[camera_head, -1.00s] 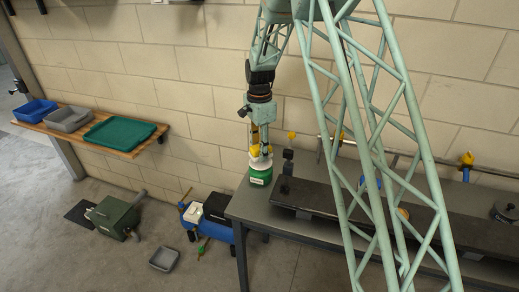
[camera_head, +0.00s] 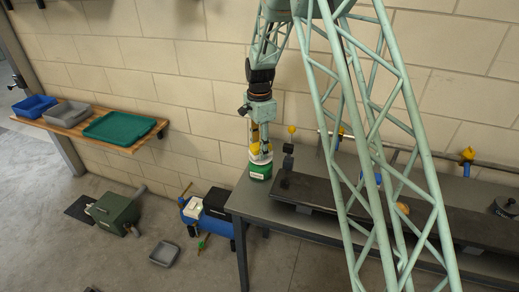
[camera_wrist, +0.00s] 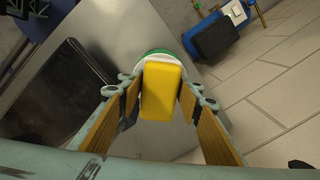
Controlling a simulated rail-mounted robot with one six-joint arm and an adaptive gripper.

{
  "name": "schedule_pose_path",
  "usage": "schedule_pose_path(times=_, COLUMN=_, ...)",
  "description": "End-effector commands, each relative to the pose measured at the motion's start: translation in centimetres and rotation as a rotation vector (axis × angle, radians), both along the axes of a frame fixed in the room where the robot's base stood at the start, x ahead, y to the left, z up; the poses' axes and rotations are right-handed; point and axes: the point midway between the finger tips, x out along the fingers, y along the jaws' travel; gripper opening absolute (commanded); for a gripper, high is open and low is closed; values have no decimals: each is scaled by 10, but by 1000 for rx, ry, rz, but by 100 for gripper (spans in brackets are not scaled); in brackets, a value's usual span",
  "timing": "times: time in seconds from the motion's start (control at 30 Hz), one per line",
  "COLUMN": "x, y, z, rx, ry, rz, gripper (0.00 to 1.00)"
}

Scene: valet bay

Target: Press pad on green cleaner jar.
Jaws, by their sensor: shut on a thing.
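The green cleaner jar (camera_head: 260,172) stands upright near the left end of the grey workbench. My gripper (camera_head: 260,150) is directly above it, pointing down. In the wrist view, my gripper (camera_wrist: 160,95) is shut on a yellow block (camera_wrist: 161,92), which seems to be the pad's grip. A white round part (camera_head: 260,159) lies between the gripper and the jar's green body; I cannot tell whether it is the pad's face or the jar's rim. A white and green edge (camera_wrist: 151,54) shows beyond the yellow block. The contact at the jar's mouth is hidden.
A long dark panel (camera_head: 330,200) lies on the workbench (camera_head: 247,204), right of the jar. A yellow-topped post (camera_head: 289,150) stands close to the jar. A blue compressor (camera_head: 215,222) is on the floor left of the bench. A wooden shelf (camera_head: 155,131) holds trays.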

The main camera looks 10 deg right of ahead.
Motion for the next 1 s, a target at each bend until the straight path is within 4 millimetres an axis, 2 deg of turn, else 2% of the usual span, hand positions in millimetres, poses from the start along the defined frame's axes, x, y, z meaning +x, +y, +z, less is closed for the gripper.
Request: schedule_pose_path(times=1.0, x=0, y=0, z=-6, rx=0, ry=0, rz=0, gripper=24)
